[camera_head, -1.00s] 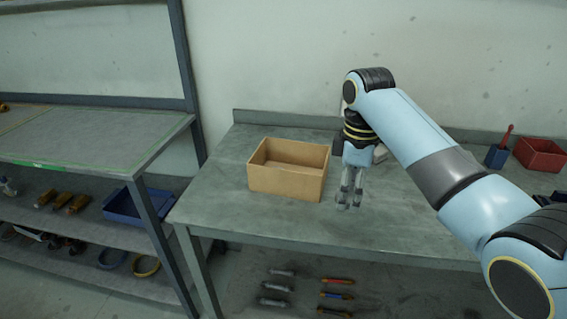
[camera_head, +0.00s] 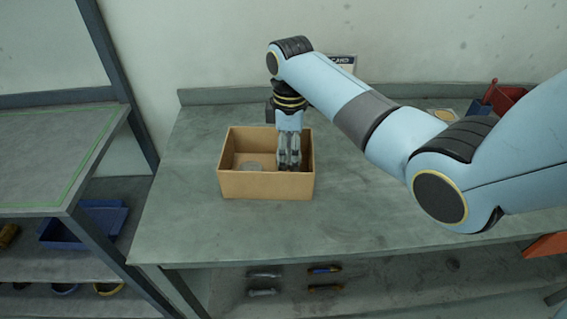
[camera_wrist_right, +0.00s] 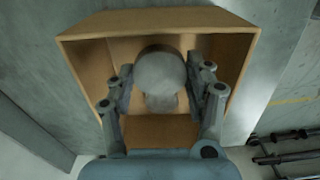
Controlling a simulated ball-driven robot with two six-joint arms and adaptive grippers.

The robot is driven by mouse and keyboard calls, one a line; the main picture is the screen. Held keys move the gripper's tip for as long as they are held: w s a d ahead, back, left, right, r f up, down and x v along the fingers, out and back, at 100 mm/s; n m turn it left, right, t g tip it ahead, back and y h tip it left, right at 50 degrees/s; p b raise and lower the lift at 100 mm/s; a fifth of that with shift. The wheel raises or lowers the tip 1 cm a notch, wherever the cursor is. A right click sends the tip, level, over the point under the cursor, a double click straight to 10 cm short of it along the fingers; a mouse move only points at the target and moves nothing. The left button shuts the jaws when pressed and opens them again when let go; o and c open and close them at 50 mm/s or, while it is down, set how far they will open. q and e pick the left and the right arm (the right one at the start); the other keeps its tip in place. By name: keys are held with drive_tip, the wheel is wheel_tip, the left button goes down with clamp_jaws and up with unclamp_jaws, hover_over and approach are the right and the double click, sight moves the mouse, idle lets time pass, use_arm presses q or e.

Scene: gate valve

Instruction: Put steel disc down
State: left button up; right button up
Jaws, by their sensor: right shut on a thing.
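My right gripper (camera_head: 289,165) points down into the open cardboard box (camera_head: 266,187), toward its right side. In the right wrist view, its two fingers (camera_wrist_right: 160,82) are shut on a round grey steel disc (camera_wrist_right: 160,70), held inside the box's outline. A second pale grey round shape (camera_wrist_right: 161,103) shows partly behind the held disc. My left gripper is not in view.
The box stands on a grey workbench (camera_head: 180,195) with bare room around it. A red bin (camera_head: 505,97) stands at the back right. A shelf rack (camera_head: 40,165) with a blue tray (camera_head: 85,222) stands to the left. Several tools lie below the bench.

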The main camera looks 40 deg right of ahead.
sight(288, 166)
wheel_tip(288, 166, down, 4)
drive_tip(key=shift+w+f, duration=0.15)
drive_tip(key=shift+f, duration=0.2)
drive_tip(key=o, duration=1.1)
drive_tip(key=shift+f, duration=0.1)
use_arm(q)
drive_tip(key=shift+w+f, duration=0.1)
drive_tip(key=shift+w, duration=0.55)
use_arm(e)
drive_tip(key=o, duration=0.4)
wheel_tip(288, 166, up, 12)
drive_tip(key=shift+r, duration=0.15)
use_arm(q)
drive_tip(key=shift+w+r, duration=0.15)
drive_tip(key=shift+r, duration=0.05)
